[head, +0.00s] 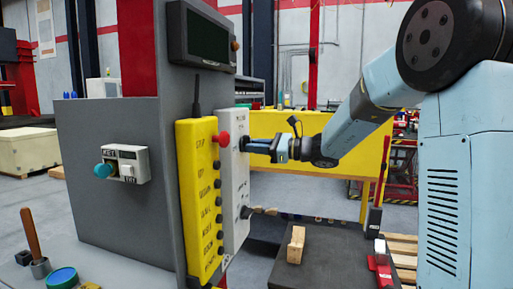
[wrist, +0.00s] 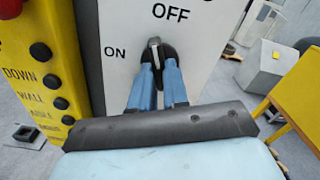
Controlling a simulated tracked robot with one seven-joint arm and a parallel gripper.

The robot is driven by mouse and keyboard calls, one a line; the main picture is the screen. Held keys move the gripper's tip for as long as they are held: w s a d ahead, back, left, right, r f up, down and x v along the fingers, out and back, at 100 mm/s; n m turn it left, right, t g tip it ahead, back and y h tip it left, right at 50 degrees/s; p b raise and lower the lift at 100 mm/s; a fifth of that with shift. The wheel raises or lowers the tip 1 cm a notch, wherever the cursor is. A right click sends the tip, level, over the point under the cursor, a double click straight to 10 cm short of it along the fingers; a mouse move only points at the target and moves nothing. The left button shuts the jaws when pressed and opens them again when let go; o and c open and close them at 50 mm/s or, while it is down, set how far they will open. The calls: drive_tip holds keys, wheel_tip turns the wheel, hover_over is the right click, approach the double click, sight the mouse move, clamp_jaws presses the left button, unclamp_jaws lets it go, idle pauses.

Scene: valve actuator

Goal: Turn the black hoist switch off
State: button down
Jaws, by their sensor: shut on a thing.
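The black hoist switch (wrist: 166,50) is a round black knob with a raised grip on a white panel (wrist: 210,40). "ON" is printed to its left and "OFF" above it. Its grip points up, roughly between the two labels and nearer "OFF". My gripper (wrist: 158,72) has its two blue fingers on either side of the knob's lower part, shut on it. In the head view, my gripper (head: 268,147) reaches from the right to the side panel (head: 235,185); the knob is mostly hidden there by the fingers.
A yellow button box (head: 198,200) with a red button (head: 222,139) and several black buttons stands just left of the panel. A grey cabinet (head: 95,210) is at left. Open space lies right of the panel.

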drive_tip(key=shift+s+f+m, duration=0.1)
drive_tip(key=shift+f+m, duration=0.05)
drive_tip(key=shift+m, duration=0.65)
drive_tip(key=shift+f+m, duration=0.1)
drive_tip(key=shift+m, duration=0.7)
drive_tip(key=shift+r, duration=0.1)
drive_tip(key=c, duration=1.1)
unclamp_jaws()
drive_tip(key=shift+r, duration=0.1)
drive_tip(key=shift+d, duration=0.1)
drive_tip(key=v, duration=1.3)
drive_tip(key=shift+d, duration=0.25)
